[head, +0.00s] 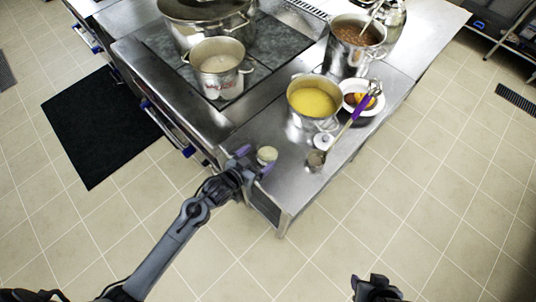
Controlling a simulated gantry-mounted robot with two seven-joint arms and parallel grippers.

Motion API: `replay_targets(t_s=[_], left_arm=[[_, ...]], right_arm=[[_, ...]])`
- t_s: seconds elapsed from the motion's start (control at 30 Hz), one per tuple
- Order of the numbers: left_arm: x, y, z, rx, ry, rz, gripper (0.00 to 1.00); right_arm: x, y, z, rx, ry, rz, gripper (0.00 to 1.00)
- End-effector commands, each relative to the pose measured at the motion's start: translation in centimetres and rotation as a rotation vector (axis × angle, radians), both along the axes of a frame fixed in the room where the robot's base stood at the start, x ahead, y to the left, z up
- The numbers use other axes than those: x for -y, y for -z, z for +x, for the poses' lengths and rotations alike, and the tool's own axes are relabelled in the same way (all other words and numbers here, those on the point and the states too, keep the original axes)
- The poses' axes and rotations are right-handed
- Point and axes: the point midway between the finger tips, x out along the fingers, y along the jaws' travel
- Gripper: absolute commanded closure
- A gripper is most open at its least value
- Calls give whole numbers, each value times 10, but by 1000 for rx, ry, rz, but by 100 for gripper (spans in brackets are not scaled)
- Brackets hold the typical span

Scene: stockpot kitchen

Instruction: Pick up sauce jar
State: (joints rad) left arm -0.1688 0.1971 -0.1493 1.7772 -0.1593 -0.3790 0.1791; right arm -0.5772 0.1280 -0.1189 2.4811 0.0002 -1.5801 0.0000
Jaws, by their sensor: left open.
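A small jar with a pale beige top (267,154), which looks like the sauce jar, stands upright near the left front edge of the steel counter. My left gripper (256,161) is open, with its purple fingertips close to the jar on its left and near side. I cannot tell whether they touch it. The gripper holds nothing visible. A dark part of my right arm (376,288) shows at the bottom edge, away from the counter; its fingers cannot be made out.
A small white-lidded container (322,141) and a purple-handled ladle (340,134) lie right of the jar. Behind are a pot of yellow soup (299,119), a white plate with food (376,106), a tall brown-filled pot (342,62) and a pale-filled pot (218,82).

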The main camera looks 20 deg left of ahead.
Motion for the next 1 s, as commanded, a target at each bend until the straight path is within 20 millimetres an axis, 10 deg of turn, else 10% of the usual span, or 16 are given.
replay_targets(t_s=[1.0], left_arm=[[16, 26, 61, 0, 0, 0, 0]], right_arm=[[-2, 3, -2, -5, 4, 8, 52]])
